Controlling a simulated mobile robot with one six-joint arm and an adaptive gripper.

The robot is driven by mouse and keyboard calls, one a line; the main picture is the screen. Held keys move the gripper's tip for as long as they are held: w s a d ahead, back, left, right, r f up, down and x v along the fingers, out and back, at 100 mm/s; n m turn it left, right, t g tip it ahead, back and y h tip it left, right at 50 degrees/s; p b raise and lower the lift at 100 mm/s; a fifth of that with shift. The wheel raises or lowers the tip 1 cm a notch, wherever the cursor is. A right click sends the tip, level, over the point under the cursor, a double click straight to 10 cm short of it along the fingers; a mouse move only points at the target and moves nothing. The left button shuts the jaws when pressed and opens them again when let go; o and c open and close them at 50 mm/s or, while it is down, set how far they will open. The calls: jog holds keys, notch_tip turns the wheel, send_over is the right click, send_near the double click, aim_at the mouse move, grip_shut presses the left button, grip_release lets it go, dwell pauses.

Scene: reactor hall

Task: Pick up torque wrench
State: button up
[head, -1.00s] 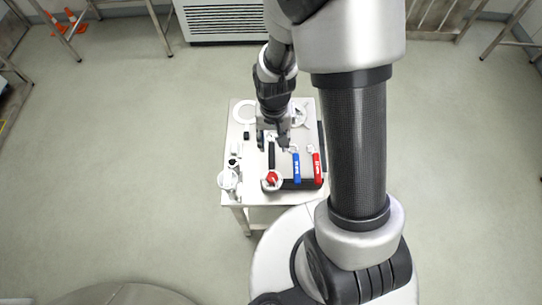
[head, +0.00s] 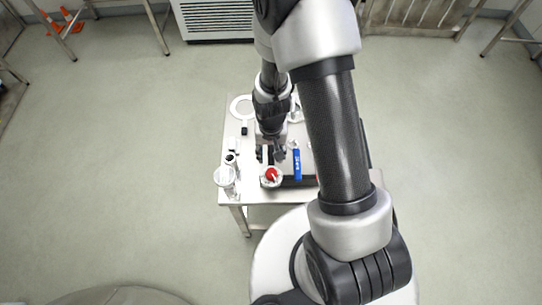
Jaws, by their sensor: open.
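My gripper (head: 271,153) points down over the middle of a small metal cart (head: 262,198), with its jaws open. It is just behind a white round container with a red part (head: 271,174). A tool with a blue handle (head: 297,165) lies to the right of the gripper, apart from it. The black-handled tool seen earlier is now mostly hidden behind the gripper, and my arm covers nearly all of the red-handled tool. I cannot tell for certain which of these tools is the torque wrench. Contact between the gripper and a tool cannot be made out.
A white cup-like container (head: 225,177) stands at the cart's front left, with small dark and white parts behind it. A white ring (head: 241,107) lies at the back left. Open floor surrounds the cart. A grey cabinet (head: 215,22) stands behind.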

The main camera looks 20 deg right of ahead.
jog(key=shift+c, duration=0.4)
grip_shut()
jog(key=shift+r, duration=0.1)
dwell(0.5)
